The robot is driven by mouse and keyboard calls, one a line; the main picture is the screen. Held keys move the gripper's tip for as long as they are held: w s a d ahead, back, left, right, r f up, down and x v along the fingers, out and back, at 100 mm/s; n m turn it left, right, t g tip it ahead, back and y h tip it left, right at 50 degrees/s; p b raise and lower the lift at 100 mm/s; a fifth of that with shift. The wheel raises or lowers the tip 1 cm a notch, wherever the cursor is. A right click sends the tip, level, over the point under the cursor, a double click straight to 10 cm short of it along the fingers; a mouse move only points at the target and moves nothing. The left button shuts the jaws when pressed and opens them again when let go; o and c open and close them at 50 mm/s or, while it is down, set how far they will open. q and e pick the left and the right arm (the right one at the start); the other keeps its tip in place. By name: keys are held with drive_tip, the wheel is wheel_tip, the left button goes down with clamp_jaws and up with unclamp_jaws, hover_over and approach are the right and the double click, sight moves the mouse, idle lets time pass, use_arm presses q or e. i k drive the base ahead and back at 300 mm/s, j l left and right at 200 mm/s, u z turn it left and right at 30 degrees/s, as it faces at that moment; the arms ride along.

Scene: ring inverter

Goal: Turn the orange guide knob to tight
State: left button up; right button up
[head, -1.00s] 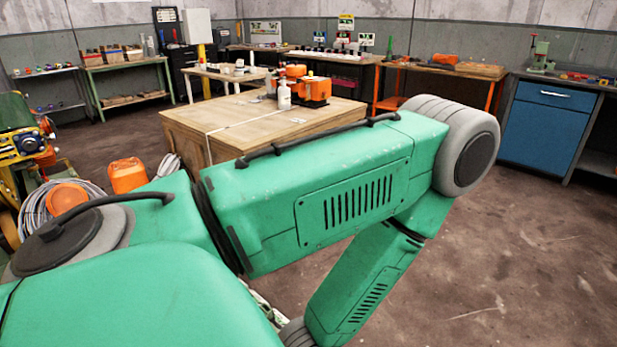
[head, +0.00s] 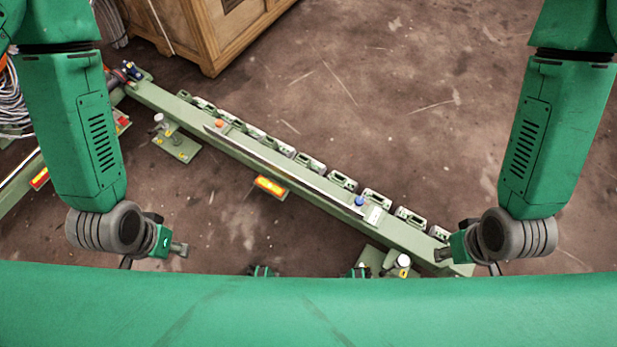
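In the head view, the orange knob (head: 219,122) sits on the upper left part of a long green rail (head: 290,172) that slants down to the right. A blue knob (head: 359,200) sits on the same rail further right. My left gripper (head: 164,243) is below and left of the orange knob, apart from it. My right gripper (head: 454,248) is near the rail's lower right end, far from the orange knob; I cannot tell if it touches the rail. Both grippers are small and partly hidden by my wrists, so their opening cannot be told. The knob's setting is too small to read.
Several grey-green rings or blocks (head: 312,163) line the rail's far side. A support with a white-topped post (head: 160,119) stands at the rail's left; another (head: 403,262) is at lower right. A wooden crate (head: 215,35) stands behind. Floor at upper right is clear.

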sight(219, 122)
drive_tip(key=i+j+z, duration=0.3)
drive_tip(key=j, duration=0.55)
drive_tip(key=i+j+z, duration=0.1)
drive_tip(key=j+z, duration=0.25)
drive_tip(key=j, duration=0.55)
drive_tip(key=j+z, duration=0.3)
drive_tip(key=j, duration=0.6)
